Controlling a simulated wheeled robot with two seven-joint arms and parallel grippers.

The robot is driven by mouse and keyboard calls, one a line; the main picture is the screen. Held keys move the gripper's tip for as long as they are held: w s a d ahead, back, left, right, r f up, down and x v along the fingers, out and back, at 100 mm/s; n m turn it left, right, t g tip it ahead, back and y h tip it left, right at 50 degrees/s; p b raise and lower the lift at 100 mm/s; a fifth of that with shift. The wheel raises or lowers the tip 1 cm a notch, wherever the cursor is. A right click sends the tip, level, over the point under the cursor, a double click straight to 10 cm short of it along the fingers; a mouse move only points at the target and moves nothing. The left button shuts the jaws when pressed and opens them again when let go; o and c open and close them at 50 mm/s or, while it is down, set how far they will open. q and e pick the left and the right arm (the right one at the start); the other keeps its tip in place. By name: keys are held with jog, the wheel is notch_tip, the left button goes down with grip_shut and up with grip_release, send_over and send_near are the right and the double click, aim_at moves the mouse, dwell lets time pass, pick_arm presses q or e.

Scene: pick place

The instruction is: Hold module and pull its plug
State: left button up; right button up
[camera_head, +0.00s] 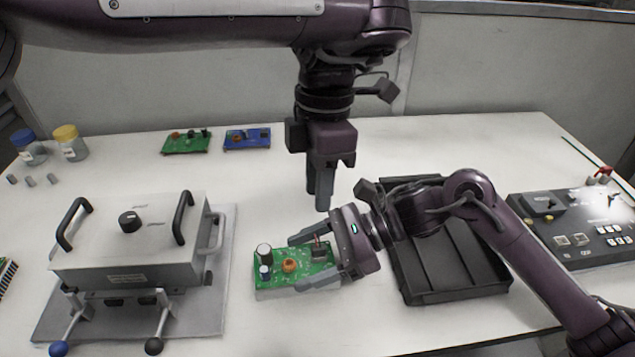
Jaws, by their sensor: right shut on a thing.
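The module is a green circuit board (268,278) with capacitors and an orange coil, lying at the middle front of the white table. My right gripper (308,260) comes in from the right and is shut on the board, one finger along its far edge and one along its near edge. A small connector (319,249), perhaps the plug, stands at the board's right end, partly hidden by the gripper. My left gripper (319,197) points down, above and behind the board, apart from it. Its fingers overlap in this view, so its opening is unclear.
A grey test fixture (130,240) with black handles stands at left. A black tray (455,270) lies right of the board, under my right arm. A control panel (580,225) is at far right. Two boards (186,142) and jars (70,143) stand at the back.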

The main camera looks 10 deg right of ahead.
aim_at(318, 247)
pick_arm(q)
jog(key=shift+n, duration=0.3)
jog(key=f, duration=0.3)
jog(key=s+f, duration=0.1)
jog(key=f, duration=0.6)
jog(key=shift+s+a+f, duration=0.1)
jog(key=shift+s, duration=0.15)
jog(key=shift+c, duration=0.2)
grip_shut()
jog(key=shift+r, duration=1.1)
